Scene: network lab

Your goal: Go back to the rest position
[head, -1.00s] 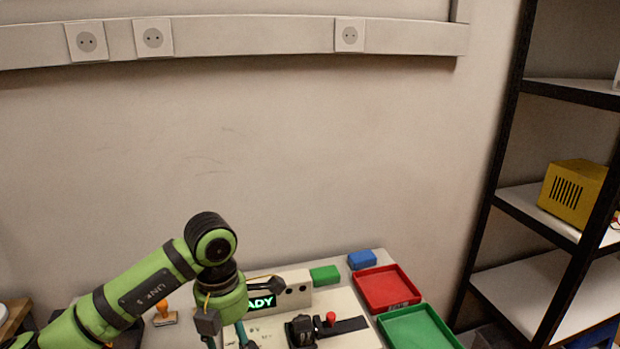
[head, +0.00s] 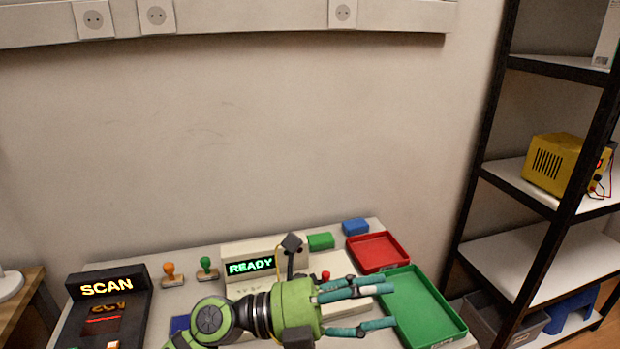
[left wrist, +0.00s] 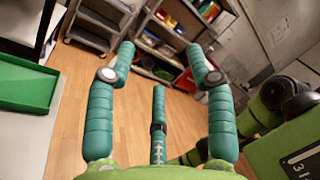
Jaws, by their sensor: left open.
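My left gripper (head: 378,307) is open and empty in the head view. It reaches over the table from the left, its teal fingers pointing right toward the green tray (head: 447,337). In the left wrist view its fingers (left wrist: 158,75) are spread apart with only floor and distant shelves between them. The green tray also shows at the left edge of that view (left wrist: 22,108). My right gripper is not in the head view.
On the table are a SCAN device (head: 110,290), a READY display box (head: 250,266), an orange stamp (head: 170,276), a green stamp (head: 207,268), a red tray (head: 377,252), a green block (head: 321,241) and a blue block (head: 355,227). A black-framed shelf (head: 545,255) stands at right.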

